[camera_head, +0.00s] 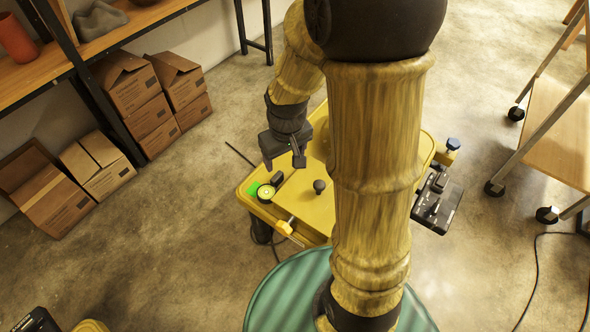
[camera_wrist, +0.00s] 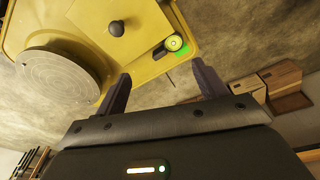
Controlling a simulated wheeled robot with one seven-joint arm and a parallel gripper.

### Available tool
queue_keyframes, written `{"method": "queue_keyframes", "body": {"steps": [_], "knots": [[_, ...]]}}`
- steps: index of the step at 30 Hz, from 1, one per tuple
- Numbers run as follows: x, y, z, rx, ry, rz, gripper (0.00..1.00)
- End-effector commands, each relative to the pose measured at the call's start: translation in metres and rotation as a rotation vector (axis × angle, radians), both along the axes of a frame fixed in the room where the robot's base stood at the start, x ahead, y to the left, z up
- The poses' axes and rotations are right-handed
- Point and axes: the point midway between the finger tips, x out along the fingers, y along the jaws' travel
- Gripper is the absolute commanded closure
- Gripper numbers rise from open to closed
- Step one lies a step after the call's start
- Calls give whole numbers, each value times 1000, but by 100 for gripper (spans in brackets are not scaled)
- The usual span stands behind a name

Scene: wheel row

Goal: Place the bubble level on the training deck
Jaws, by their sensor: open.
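The bubble level (camera_head: 265,192) is a small round black-rimmed disc with a yellow-green face. It lies near the left corner of the yellow deck (camera_head: 312,215), beside a bright green patch (camera_head: 253,189). The wrist view also shows the level (camera_wrist: 173,43) and the green patch (camera_wrist: 184,57), beyond my fingertips. My gripper (camera_head: 284,162) is open and empty, apart from the level, on its far side in the head view. The wrist view shows both fingers (camera_wrist: 162,84) spread with nothing between them. My arm hides the deck's right part in the head view.
A dark knob (camera_head: 319,187) stands on the deck, and a small black piece (camera_head: 277,178) is beside the level. A black control box (camera_head: 437,200) is at the deck's right. A grey round plate (camera_wrist: 58,75) shows in the wrist view. Cardboard boxes (camera_head: 135,95) stand left.

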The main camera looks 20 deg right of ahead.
Motion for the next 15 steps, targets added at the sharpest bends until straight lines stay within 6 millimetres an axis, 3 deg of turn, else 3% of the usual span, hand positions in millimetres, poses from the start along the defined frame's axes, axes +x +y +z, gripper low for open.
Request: {"method": "queue_keyframes", "body": {"steps": [3, 6, 10, 15], "knots": [[-38, 2, 18, 21, -43, -91, 29], [-61, 2, 25, 38, -64, -153, 29], [-74, 1, 27, 47, -76, -187, 29], [-74, 2, 27, 49, -75, -190, 29]]}}
